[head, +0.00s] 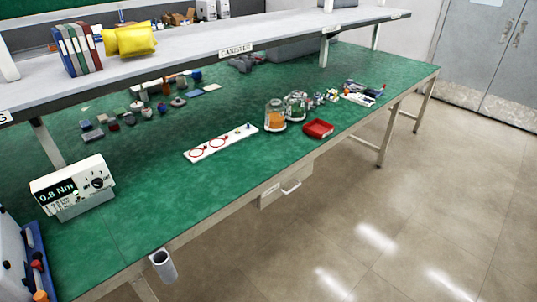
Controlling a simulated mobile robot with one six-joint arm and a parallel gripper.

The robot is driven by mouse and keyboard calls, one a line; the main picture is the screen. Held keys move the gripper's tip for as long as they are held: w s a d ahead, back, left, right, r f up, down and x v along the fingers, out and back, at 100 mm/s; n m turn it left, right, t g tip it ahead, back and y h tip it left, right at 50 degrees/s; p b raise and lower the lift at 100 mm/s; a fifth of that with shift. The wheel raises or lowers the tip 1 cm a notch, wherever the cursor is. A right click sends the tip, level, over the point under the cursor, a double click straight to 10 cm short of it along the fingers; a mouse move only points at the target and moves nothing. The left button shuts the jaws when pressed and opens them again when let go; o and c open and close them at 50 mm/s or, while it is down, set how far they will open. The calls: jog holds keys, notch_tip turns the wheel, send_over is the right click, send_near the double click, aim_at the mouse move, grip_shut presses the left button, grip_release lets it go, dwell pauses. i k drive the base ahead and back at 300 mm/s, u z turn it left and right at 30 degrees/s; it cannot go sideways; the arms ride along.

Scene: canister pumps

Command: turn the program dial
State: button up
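A white box-shaped unit (72,190) stands on the green bench at the left, with a dark display reading "0.8 Nm". A dark round dial (97,183) sits on the right part of its front face, with small markings around it. The dial is too small to read its setting. Nothing touches the unit or its dial. My gripper is not in this view.
A raised shelf (210,55) runs along the back with binders and yellow packs. A white board with red rings (220,144), glass jars (275,118) and a red tray (319,128) stand mid-bench. A blue rack (38,262) is at lower left. Bench right of the unit is clear.

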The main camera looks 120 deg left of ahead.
aim_at(97, 183)
jog(key=u, duration=0.5)
jog(key=k, duration=0.15)
jog(key=z, duration=3.45)
jog(key=k, duration=0.25)
jog(key=z, duration=2.05)
